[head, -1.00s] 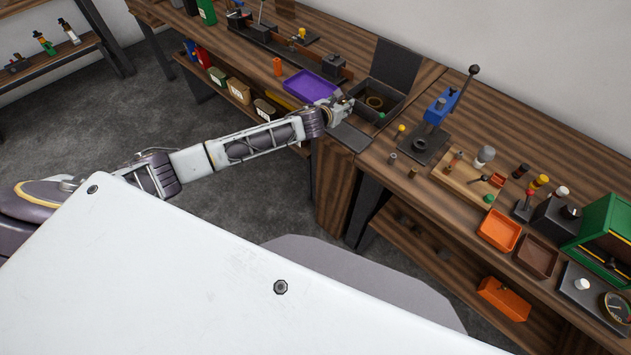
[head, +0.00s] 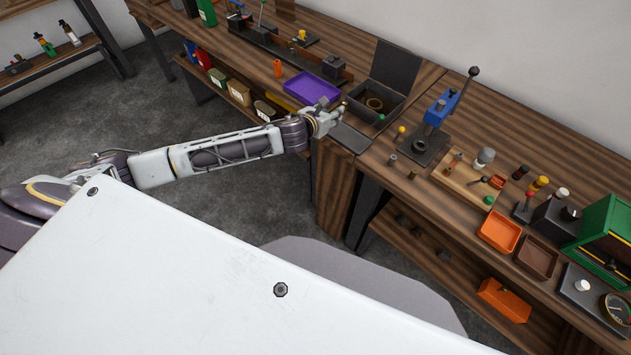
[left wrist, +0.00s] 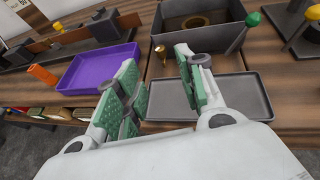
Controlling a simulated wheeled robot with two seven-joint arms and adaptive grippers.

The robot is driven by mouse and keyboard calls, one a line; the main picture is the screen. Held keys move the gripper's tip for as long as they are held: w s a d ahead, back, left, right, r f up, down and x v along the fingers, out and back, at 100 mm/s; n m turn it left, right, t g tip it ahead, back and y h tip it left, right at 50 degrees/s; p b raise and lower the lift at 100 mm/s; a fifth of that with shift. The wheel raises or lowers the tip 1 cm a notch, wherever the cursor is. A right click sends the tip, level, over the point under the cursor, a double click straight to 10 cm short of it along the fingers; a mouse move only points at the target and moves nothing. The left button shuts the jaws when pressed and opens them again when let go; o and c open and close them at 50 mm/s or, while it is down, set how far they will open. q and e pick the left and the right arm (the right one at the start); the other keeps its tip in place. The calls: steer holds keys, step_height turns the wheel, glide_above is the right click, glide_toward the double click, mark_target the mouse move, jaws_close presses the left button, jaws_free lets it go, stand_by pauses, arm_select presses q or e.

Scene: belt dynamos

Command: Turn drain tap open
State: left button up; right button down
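A dark open-topped tank (head: 378,99) with a raised lid stands on the bench, with a brass ring inside it; the tank also shows in the left wrist view (left wrist: 222,40). A small brass fitting (left wrist: 161,52) sits at its front left corner and looks like the drain tap; how far it is turned I cannot tell. A green knob (left wrist: 253,19) stands at the tank's right side. My left gripper (head: 340,114) is open and empty, before the tank; in the left wrist view the fitting shows beyond the gap between its fingers (left wrist: 157,66). My right gripper is not seen.
A flat dark tray (head: 350,137) lies in front of the tank, beneath my left gripper. A purple tray (head: 312,87) and an orange cylinder (head: 277,67) stand to the left. A blue press (head: 438,108) stands to the right.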

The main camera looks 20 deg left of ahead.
arm_select(q)
steer(key=s+d+f+n+g, duration=0.2)
steer(key=s+d+n, duration=0.3)
steer(key=s+n, duration=0.55)
steer(key=s+a+f+n+g+y, duration=0.1)
steer(key=s+f+n+g, duration=0.3)
steer(key=s+f+n, duration=0.4)
steer(key=shift+s+a+n, duration=0.25)
steer(key=shift+s+n, duration=0.25)
steer(key=shift+n, duration=2.95)
steer(key=shift+f, duration=0.1)
